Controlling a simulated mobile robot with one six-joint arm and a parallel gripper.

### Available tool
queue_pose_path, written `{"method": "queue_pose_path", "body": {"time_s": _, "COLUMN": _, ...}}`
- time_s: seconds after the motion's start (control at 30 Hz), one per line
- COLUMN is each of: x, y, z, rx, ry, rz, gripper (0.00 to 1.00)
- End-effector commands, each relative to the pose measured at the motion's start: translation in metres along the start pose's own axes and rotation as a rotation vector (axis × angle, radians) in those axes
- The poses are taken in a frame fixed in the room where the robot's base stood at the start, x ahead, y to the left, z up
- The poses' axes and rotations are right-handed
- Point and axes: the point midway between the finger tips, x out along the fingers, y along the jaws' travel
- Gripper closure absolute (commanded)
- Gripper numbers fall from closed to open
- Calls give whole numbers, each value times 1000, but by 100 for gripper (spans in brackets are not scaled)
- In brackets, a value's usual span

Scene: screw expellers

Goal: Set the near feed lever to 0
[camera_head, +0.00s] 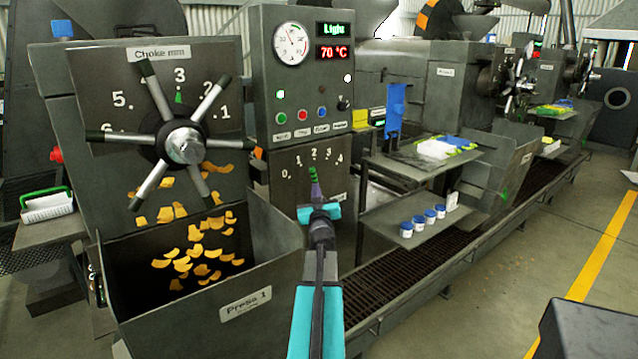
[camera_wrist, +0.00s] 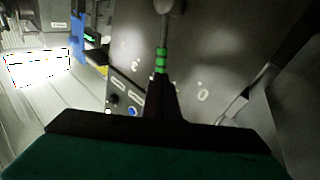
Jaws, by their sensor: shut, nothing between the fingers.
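The near feed lever (camera_head: 313,174) is on the panel below the control box of Press 1, with a scale from 0 to 4 above it. Its green-banded part shows just under the 2. In the wrist view the lever (camera_wrist: 161,59) is a thin grey rod with green bands, running to a round grey hub. A 0 stands to its right there. My gripper (camera_head: 318,208) is shut and in front of the lever. In the wrist view my dark gripper (camera_wrist: 163,92) lines up with the banded part; whether they touch I cannot tell. My gripper hides the lever's lower part in the head view.
The choke handwheel (camera_head: 184,146) with its long spokes stands at left, above an open bin (camera_head: 255,325) with yellow flakes. A shelf with several blue-lidded jars (camera_head: 407,229) is close at right.

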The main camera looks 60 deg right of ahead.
Motion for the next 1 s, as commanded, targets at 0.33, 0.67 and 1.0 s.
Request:
{"method": "queue_pose_path", "body": {"time_s": 0.33, "x": 2, "y": 16, "z": -5, "rx": 295, "ry": 0, "rz": -7, "gripper": 100}}
{"method": "queue_pose_path", "body": {"time_s": 0.67, "x": 0, "y": 33, "z": -6, "rx": 668, "ry": -5, "rz": -19, "gripper": 100}}
{"method": "queue_pose_path", "body": {"time_s": 1.0, "x": -3, "y": 50, "z": -6, "rx": 1057, "ry": -17, "rz": -31, "gripper": 100}}
